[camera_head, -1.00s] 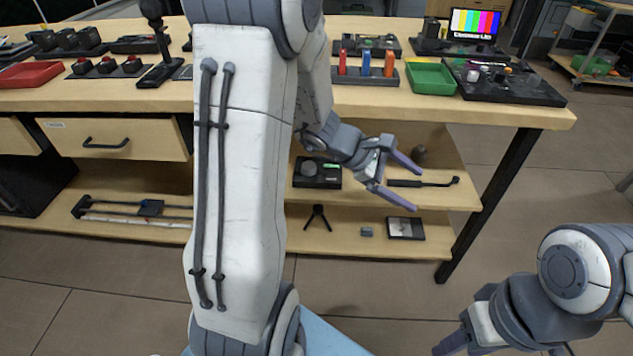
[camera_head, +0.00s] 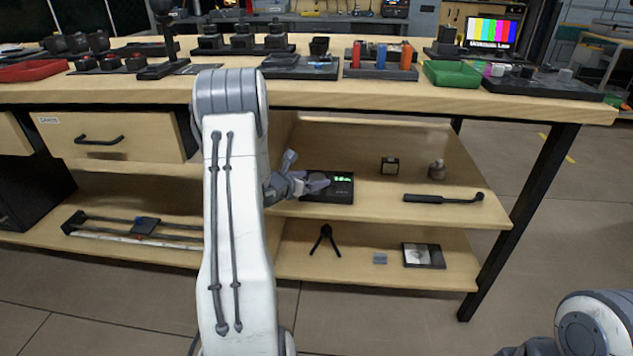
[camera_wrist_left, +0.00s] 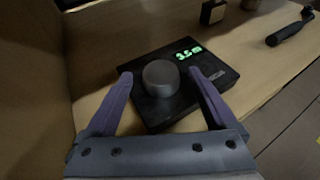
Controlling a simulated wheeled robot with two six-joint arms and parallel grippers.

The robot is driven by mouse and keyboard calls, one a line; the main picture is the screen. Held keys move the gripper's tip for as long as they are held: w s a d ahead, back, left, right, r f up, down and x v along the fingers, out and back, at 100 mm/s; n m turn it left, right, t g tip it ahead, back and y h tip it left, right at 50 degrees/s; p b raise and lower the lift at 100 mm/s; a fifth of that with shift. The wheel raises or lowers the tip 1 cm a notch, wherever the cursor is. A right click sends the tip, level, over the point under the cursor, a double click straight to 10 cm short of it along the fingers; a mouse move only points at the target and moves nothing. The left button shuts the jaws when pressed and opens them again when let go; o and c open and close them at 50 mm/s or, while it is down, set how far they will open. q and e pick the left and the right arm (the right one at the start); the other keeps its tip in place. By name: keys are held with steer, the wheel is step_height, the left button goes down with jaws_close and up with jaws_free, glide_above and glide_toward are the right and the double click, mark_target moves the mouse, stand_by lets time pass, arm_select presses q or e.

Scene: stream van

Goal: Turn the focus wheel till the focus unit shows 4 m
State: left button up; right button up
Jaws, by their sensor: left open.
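The focus unit (camera_head: 341,188) is a black box on the upper shelf under the bench. In the left wrist view its green display (camera_wrist_left: 188,53) appears to read 3.5 m. The focus wheel (camera_wrist_left: 161,78) is a round dark grey knob on its top. My left gripper (camera_wrist_left: 160,74) is open, with one purple finger on each side of the wheel. A gap shows at each fingertip, so it does not appear to grip the wheel. In the head view the left gripper (camera_head: 308,186) partly hides the wheel. My right gripper is below the frame; only its arm shows.
A small tripod (camera_head: 324,240) stands on the lower shelf.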

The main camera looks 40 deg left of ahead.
mark_target(316, 177)
arm_select(q)
steer(key=shift+x, duration=1.65)
steer(key=shift+c, duration=0.3)
steer(key=c, duration=1.3)
steer(key=shift+r+m+h, duration=0.15)
steer(key=shift+m+h, duration=0.15)
steer(key=shift+h, duration=0.1)
steer(key=shift+m+h+p, duration=0.4)
steer(key=shift+h, duration=0.1)
steer(key=o, duration=1.4)
steer(key=shift+c, duration=0.2)
steer(key=shift+s, duration=0.1)
